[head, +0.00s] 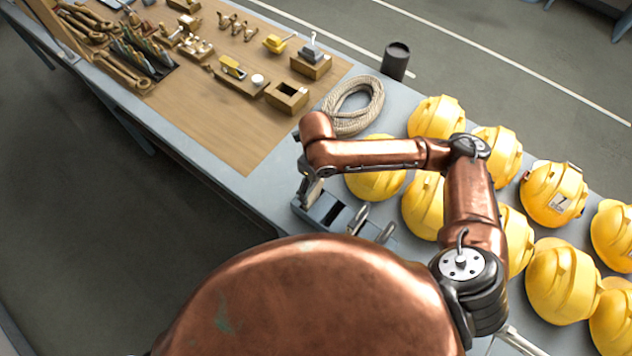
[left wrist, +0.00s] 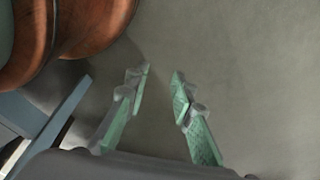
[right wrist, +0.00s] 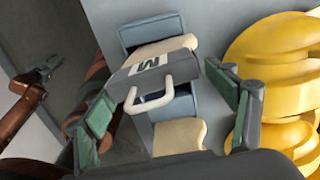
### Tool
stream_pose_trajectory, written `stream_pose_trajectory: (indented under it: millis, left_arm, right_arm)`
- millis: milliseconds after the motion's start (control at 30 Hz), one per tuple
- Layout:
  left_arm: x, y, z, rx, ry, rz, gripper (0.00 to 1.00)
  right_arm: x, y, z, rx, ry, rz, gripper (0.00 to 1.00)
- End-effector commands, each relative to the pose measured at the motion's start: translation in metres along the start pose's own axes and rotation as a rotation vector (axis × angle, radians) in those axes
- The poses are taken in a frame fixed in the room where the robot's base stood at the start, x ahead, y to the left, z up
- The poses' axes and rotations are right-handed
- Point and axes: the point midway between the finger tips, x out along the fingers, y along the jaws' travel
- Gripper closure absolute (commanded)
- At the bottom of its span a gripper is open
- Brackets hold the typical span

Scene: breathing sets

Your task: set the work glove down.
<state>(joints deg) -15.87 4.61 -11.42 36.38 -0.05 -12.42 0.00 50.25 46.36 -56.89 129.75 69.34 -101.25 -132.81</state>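The work glove (right wrist: 148,66), cream and grey with a white M label and a pale loop, shows in the right wrist view over the blue-grey divided bin (right wrist: 146,30). The bin also shows in the head view (head: 328,210). My right gripper (right wrist: 165,85) has its green-padded fingers wide apart, one on each side of the glove; I see no pad pressed on it. In the head view the right hand (head: 311,188) is at the bin, partly hidden by my arm. My left gripper (left wrist: 160,75) is empty, fingers apart, over the floor.
Yellow helmets (head: 555,192) stand in rows right of the bin. A coiled rope (head: 354,107) and a dark cup (head: 396,60) are behind it. A wooden board (head: 220,120) with tools and blocks lies to the left, with bare wood near its front edge.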

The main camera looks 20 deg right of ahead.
Motion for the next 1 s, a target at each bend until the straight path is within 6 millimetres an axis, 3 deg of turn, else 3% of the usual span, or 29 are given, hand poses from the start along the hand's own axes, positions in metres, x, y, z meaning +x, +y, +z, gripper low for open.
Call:
stream_pose_trajectory:
  millis: [67, 167, 267, 400, 467, 567, 700, 767, 867, 1000]
  left_arm:
    - [0.001, 0.0, -0.009, 0.002, 0.009, 0.0, 0.78]
    - [0.001, 0.0, -0.003, 0.0, 0.003, 0.001, 0.78]
    - [-0.001, 0.003, 0.021, -0.005, -0.028, 0.002, 0.78]
    - [-0.004, 0.007, 0.068, -0.015, -0.085, 0.006, 0.78]
    - [-0.004, 0.008, 0.076, -0.017, -0.095, 0.007, 0.78]
    - [0.001, 0.007, 0.064, -0.014, -0.081, 0.005, 0.78]
    - [0.009, 0.003, 0.02, -0.004, -0.024, 0.003, 0.78]
    - [0.011, 0.002, 0.01, -0.002, -0.009, 0.002, 0.78]
    - [0.013, 0.002, 0.009, -0.002, -0.009, 0.002, 0.78]
    - [0.014, 0.003, 0.023, -0.004, -0.028, 0.003, 0.78]
  right_arm:
    - [-0.001, 0.003, -0.004, -0.002, -0.002, -0.002, 0.17]
    - [-0.001, 0.002, -0.004, -0.002, -0.002, -0.002, 0.17]
    - [0.0, -0.001, 0.0, 0.0, 0.001, 0.0, 0.17]
    - [-0.004, -0.004, 0.005, 0.0, 0.001, 0.001, 0.17]
    - [-0.011, -0.005, 0.006, 0.0, 0.001, 0.002, 0.17]
    - [-0.027, -0.005, 0.006, -0.001, 0.0, 0.0, 0.17]
    - [-0.058, -0.005, 0.006, 0.0, -0.001, 0.0, 0.17]
    - [-0.07, -0.005, 0.006, -0.001, 0.0, 0.0, 0.17]
    - [-0.089, -0.005, 0.006, 0.001, 0.001, 0.001, 0.17]
    - [-0.108, -0.005, 0.006, 0.0, 0.002, 0.001, 0.17]
